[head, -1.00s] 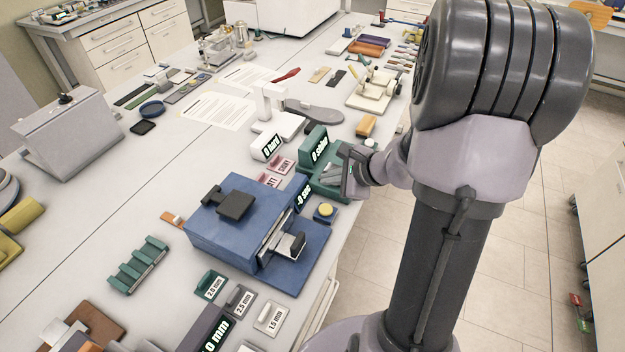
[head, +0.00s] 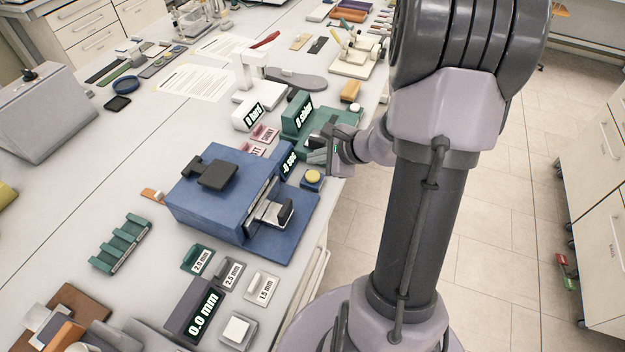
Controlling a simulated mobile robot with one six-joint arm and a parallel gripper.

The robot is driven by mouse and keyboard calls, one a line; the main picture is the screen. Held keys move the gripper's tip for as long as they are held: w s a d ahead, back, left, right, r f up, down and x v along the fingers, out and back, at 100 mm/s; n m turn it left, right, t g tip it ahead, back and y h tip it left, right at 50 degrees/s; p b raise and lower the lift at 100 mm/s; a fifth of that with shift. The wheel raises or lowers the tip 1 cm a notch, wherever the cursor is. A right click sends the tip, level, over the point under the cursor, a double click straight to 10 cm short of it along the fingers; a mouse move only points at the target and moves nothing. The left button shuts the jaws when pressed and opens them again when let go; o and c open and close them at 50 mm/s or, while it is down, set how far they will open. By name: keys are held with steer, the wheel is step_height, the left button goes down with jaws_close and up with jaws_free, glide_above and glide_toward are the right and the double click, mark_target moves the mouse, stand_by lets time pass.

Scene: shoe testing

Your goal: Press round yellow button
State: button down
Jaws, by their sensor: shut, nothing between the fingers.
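The round yellow button (head: 313,176) sits on a small blue block at the back right corner of the blue machine (head: 215,203), near the table's right edge. My gripper (head: 312,150) is just beyond and above the button in the picture, apart from it as far as I can tell. Its fingers are shut and empty, and they point left toward the green device (head: 299,110). The gap between the fingertips and that green device is hard to judge.
A dark display reading "-0 sec" (head: 289,160) stands left of the button. Small pink tags (head: 264,133) lie behind the blue machine. Labelled thickness blocks (head: 231,272) and a "0.0 mm" display (head: 201,312) are in front.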

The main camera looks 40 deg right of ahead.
mark_target(316, 176)
steer(key=shift+f+b, duration=1.3)
steer(key=shift+f, duration=0.25)
steer(key=shift+f, duration=0.15)
stand_by(0.6)
steer(key=shift+f+b, duration=0.3)
steer(key=shift+b, duration=0.3)
steer(key=shift+f+b, duration=0.45)
steer(key=shift+b, duration=0.15)
stand_by(0.3)
steer(key=shift+r, duration=0.1)
steer(key=shift+r+p, duration=0.6)
steer(key=shift+r, duration=0.2)
steer(key=shift+r, duration=0.1)
step_height(316, 176, up, 5)
steer(key=p, duration=0.4)
